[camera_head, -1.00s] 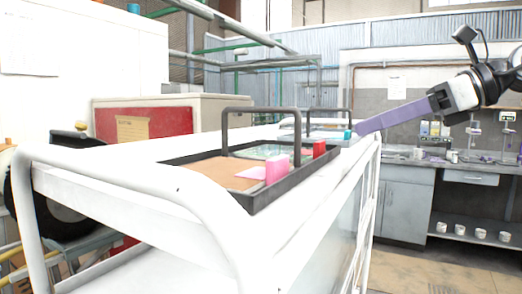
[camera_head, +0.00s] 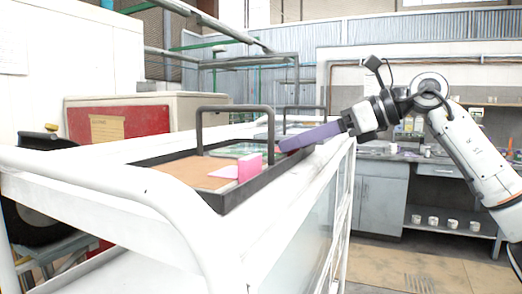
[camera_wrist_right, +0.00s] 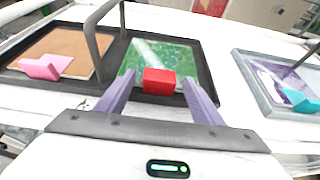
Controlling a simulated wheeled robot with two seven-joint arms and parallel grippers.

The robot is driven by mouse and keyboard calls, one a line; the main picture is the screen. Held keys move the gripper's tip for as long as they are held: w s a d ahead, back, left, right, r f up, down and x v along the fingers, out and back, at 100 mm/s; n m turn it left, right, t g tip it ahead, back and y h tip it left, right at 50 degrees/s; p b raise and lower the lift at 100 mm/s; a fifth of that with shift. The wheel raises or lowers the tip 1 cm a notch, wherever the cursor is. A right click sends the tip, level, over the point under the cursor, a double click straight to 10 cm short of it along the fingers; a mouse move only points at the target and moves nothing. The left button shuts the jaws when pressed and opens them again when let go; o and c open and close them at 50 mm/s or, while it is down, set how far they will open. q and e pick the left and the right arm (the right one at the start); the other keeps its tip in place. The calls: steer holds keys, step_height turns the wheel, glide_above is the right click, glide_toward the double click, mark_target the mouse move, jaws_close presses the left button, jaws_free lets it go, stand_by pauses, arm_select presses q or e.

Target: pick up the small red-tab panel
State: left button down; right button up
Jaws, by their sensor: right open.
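The panel with the red tab (camera_wrist_right: 158,82) has a green, marbled face (camera_wrist_right: 176,55) and lies in a dark tray (camera_wrist_right: 205,72) with a handle. In the wrist view the red tab stands between the two purple fingers of my right gripper (camera_wrist_right: 159,78), with a gap on each side. In the head view my right gripper (camera_head: 284,146) reaches in from the right to the tray's right edge (camera_head: 262,183), its fingers hiding the red tab. It is open and empty. My left gripper is not in view.
A brown panel with a pink tab (camera_head: 249,166) lies in the same tray, nearer the head camera. The tray's handle (camera_head: 199,130) arches up beside the gripper. A grey tray (camera_wrist_right: 245,85) holds a teal-tab panel (camera_wrist_right: 300,101). The white cart (camera_head: 100,170) carries both trays.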

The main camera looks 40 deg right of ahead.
steer(key=c, duration=1)
steer(key=shift+r, duration=0.1)
steer(key=shift+c, duration=0.9)
steer(key=shift+r, duration=0.1)
step_height(320, 180, up, 18)
steer(key=p, duration=0.7)
